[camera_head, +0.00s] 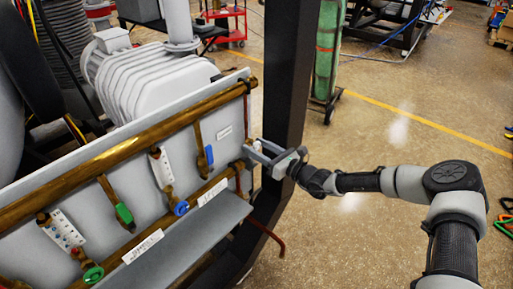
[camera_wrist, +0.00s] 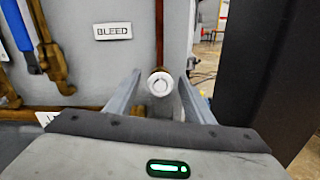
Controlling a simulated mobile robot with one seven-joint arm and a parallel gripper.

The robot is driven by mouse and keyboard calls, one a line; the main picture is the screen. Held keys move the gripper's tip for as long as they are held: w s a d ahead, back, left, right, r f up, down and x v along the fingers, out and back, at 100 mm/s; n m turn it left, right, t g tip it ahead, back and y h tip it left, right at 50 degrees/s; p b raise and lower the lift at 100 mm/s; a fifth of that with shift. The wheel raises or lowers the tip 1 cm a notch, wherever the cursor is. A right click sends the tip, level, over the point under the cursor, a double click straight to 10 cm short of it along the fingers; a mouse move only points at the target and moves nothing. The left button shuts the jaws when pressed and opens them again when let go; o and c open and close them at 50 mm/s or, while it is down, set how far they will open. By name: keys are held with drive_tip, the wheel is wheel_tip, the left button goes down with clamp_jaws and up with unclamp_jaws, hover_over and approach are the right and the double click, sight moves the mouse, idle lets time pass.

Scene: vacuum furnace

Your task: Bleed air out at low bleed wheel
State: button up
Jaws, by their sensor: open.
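A small round white-faced wheel (camera_wrist: 161,86) on a brass-coloured fitting shows in the wrist view, below and right of a BLEED label (camera_wrist: 113,31). My gripper (camera_wrist: 160,90) is open, with one finger on each side of the wheel and a visible gap at both sides. I cannot tell how deep the wheel sits between the fingers. In the head view my gripper (camera_head: 254,151) reaches the right end of the grey valve panel (camera_head: 144,183). The wheel is not clear there, where my gripper covers that spot.
A dark upright post (camera_head: 287,80) stands just right of the panel, close to my gripper. A blue-handled valve (camera_head: 209,155) and a green-handled valve (camera_head: 124,213) hang left along the brass pipe (camera_head: 120,155). A grey ledge (camera_head: 180,240) juts out below.

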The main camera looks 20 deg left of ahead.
drive_tip(key=shift+a, duration=0.15)
drive_tip(key=c, duration=1)
drive_tip(key=shift+c, duration=0.2)
